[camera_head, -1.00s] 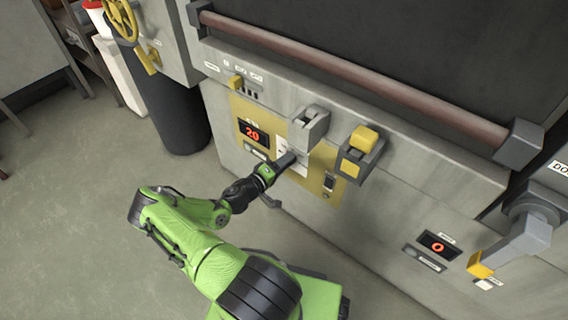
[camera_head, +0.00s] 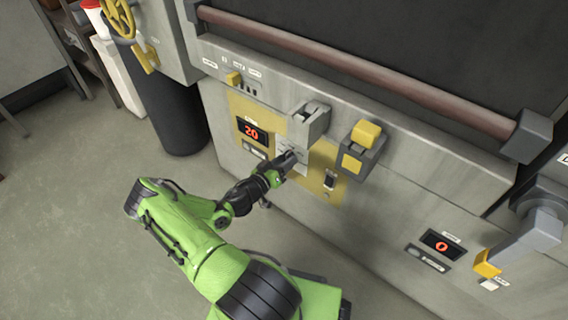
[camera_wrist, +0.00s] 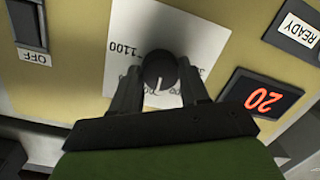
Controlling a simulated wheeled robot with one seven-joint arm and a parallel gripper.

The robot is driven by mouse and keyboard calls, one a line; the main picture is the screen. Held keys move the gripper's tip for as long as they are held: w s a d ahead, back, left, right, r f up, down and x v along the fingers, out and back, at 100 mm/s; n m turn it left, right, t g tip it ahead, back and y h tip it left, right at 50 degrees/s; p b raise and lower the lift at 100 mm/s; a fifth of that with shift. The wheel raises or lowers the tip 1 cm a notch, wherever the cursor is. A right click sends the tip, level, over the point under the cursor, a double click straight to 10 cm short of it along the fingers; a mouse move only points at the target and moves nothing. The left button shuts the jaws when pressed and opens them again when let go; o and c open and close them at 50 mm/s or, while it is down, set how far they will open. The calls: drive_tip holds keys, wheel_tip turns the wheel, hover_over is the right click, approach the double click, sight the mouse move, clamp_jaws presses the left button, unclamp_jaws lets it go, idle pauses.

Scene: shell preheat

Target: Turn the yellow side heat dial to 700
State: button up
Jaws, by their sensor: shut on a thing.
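The heat dial (camera_wrist: 160,70) is a dark round knob with a white pointer line, on a white scale card (camera_wrist: 165,28) fixed to the yellow panel (camera_wrist: 75,80). In the wrist view the pointer line points down toward my gripper's base. "1100" reads at the card's left; the other numbers are partly hidden by the knob and fingers. My gripper (camera_wrist: 160,66) is shut on the dial, one finger on each side. In the head view my gripper (camera_head: 288,160) is at the card and hides the dial. The red display (camera_wrist: 262,97) reads 20.
A grey lever housing (camera_head: 310,120) juts out just above the gripper. A yellow-topped switch box (camera_head: 362,145) stands to its right. A small black switch (camera_head: 329,180) sits at the panel's lower right. A long handle bar (camera_head: 350,68) runs above. The floor at left is open.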

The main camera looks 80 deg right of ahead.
drive_tip(key=shift+f+m, duration=0.15)
drive_tip(key=shift+m, duration=0.25)
drive_tip(key=o, duration=1.1)
drive_tip(key=shift+c, duration=0.2)
drive_tip(key=shift+a, duration=0.1)
drive_tip(key=p+v, duration=0.2)
drive_tip(key=v, duration=1.3)
drive_tip(key=shift+a+p, duration=0.35)
drive_tip(key=shift+w, duration=0.1)
